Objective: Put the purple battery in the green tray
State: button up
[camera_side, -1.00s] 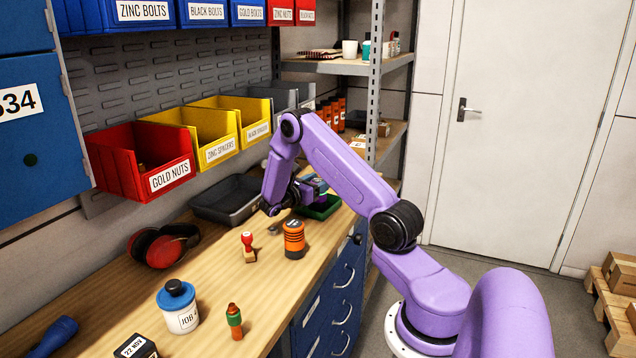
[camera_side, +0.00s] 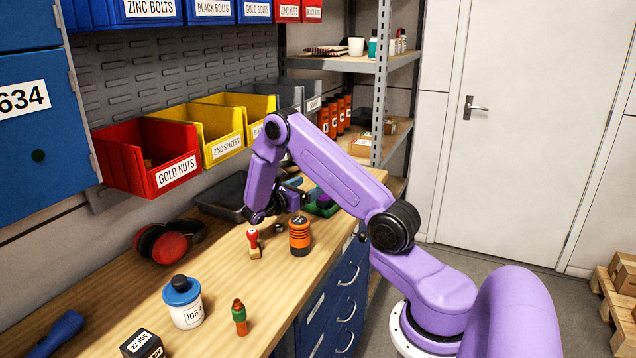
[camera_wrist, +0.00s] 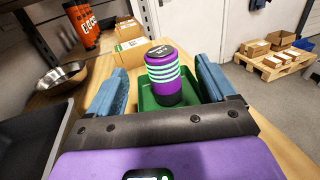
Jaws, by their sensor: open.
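The purple battery (camera_wrist: 162,72), with pale green stripes and a dark base, stands upright in the green tray (camera_wrist: 193,92) in the wrist view. My gripper (camera_wrist: 161,90) is open, its blue fingers to either side of the battery with a gap at each side. In the side view my gripper (camera_side: 300,190) is over the far end of the bench, and the green tray (camera_side: 322,210) shows partly behind it. The battery is mostly hidden there by my arm.
A dark tray (camera_wrist: 32,128) lies left of my gripper, with a metal bowl (camera_wrist: 62,76) beyond it. An orange battery (camera_side: 299,237) and a red-handled stamp (camera_side: 254,243) stand on the nearer bench. Cardboard boxes (camera_wrist: 130,45) sit beyond the green tray.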

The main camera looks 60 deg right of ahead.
jog(key=shift+v, duration=2.25)
